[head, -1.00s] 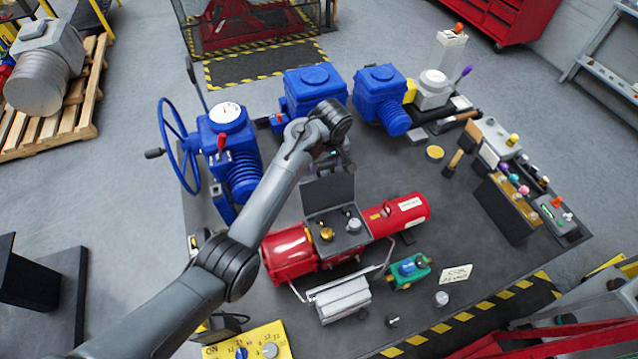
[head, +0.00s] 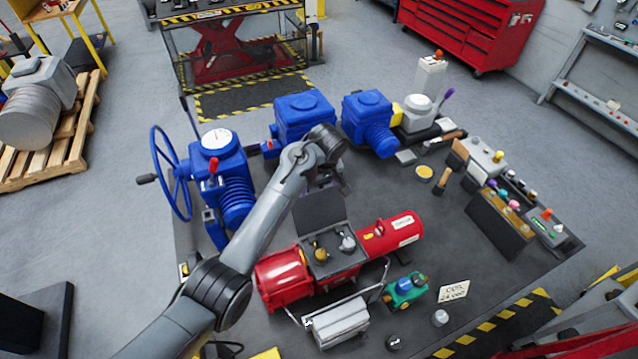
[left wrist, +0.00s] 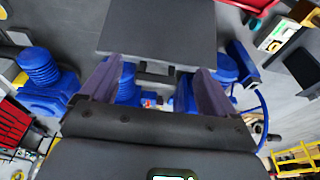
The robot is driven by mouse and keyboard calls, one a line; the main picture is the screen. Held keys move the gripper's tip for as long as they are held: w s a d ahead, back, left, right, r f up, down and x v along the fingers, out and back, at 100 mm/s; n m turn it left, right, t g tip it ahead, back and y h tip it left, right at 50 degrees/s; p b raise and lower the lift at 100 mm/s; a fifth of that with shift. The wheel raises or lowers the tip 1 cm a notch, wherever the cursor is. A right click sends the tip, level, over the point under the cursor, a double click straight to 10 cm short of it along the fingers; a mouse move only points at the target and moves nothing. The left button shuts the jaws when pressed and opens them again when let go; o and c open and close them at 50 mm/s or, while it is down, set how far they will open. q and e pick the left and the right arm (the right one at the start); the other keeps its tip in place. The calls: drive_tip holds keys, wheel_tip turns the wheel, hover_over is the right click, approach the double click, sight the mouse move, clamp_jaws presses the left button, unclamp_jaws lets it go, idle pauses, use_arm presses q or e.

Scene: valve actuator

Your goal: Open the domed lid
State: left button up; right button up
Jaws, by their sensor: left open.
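The red actuator (head: 282,278) lies on the dark table with a grey control box on it, holding a brass knob (head: 320,249) and a silver knob (head: 347,242). A dark lid (head: 320,211) stands upright at the back edge of this box, so the box is open. The side facing the head camera looks flat; no dome can be made out. The left wrist view shows this lid (left wrist: 158,30) as a grey panel beyond the fingertips. My left gripper (left wrist: 158,67) is open and empty, just behind the lid; contact cannot be told. My right gripper is out of view.
Blue valve actuators (head: 304,115) stand behind my left arm, one with a handwheel (head: 172,172) at the left. A silver box (head: 340,322), a green device (head: 406,290) and a sign card (head: 454,290) are in front. Button boxes (head: 500,222) stand right. Bare tabletop lies right of the red actuator.

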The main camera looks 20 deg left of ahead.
use_arm(q)
drive_tip(key=b+v, duration=0.2)
drive_tip(key=v, duration=0.8)
drive_tip(key=shift+r, duration=0.4)
